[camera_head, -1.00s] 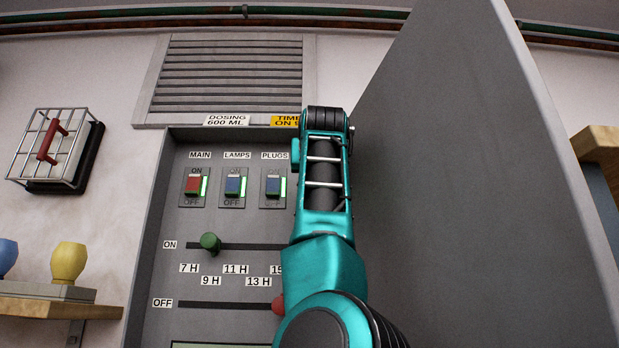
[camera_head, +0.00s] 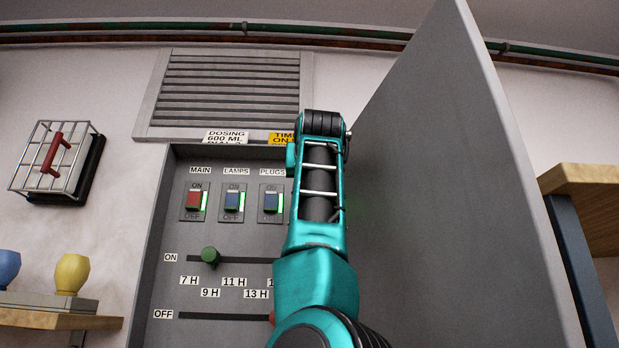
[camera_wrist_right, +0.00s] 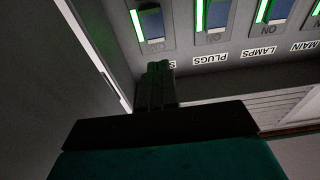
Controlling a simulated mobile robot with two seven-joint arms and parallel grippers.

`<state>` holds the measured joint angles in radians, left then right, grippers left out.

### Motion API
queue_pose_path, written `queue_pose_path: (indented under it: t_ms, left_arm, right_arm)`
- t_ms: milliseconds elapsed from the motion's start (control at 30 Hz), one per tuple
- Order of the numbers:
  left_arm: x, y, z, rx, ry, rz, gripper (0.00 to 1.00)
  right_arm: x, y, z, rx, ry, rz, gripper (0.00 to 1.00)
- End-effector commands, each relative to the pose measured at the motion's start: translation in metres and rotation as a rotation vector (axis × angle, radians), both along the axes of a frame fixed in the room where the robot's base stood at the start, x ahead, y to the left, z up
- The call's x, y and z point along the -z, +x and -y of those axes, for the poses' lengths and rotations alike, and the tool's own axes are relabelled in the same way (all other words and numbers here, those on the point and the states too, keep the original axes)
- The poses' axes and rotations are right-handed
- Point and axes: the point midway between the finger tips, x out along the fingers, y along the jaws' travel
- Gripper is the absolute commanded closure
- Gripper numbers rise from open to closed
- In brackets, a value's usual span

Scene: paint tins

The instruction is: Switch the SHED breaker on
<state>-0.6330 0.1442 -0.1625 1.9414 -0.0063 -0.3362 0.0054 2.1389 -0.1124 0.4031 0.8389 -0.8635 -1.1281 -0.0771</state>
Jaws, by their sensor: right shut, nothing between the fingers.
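The SHED breaker (camera_wrist_right: 155,27) is at the left of the upside-down row in the right wrist view. Its blue switch looks like its neighbours' and the strip beside it is lit green. Most of its label is hidden, with only an S showing. My right gripper (camera_wrist_right: 158,68) is shut and empty, its fingertips just by the label edge of this breaker. I cannot tell whether they touch. In the head view my right arm hides the SHED breaker and the gripper. My left gripper is not in view.
The MAIN (camera_head: 194,201), LAMPS (camera_head: 232,201) and PLUGS (camera_head: 271,202) breakers show green strips. A green slider knob (camera_head: 210,257) sits below. The open cabinet door (camera_head: 440,200) stands close on the right. A wooden shelf (camera_head: 585,180) is beyond it.

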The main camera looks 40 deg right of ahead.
Motion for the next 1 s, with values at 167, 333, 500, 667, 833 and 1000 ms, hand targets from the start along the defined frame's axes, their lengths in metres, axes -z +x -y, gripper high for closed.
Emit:
queue_pose_path:
  t_ms: [167,333,500,667,833,1000]
  left_arm:
    - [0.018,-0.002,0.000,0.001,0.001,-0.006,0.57]
    - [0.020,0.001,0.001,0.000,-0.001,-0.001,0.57]
    - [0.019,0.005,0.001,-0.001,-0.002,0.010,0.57]
    - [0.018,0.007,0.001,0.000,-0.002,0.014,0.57]
    - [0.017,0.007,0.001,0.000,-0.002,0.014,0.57]
    - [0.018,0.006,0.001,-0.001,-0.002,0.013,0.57]
  right_arm:
    - [-0.006,-0.042,-0.026,0.000,-0.004,0.013,1.00]
    - [-0.012,-0.066,-0.041,0.000,-0.005,0.010,1.00]
    - [-0.014,-0.078,-0.048,0.000,-0.004,0.008,1.00]
    - [-0.014,-0.080,-0.049,0.000,-0.003,0.007,1.00]
    - [-0.014,-0.080,-0.049,0.000,-0.003,0.007,1.00]
    - [-0.014,-0.080,-0.049,0.000,-0.003,0.007,1.00]
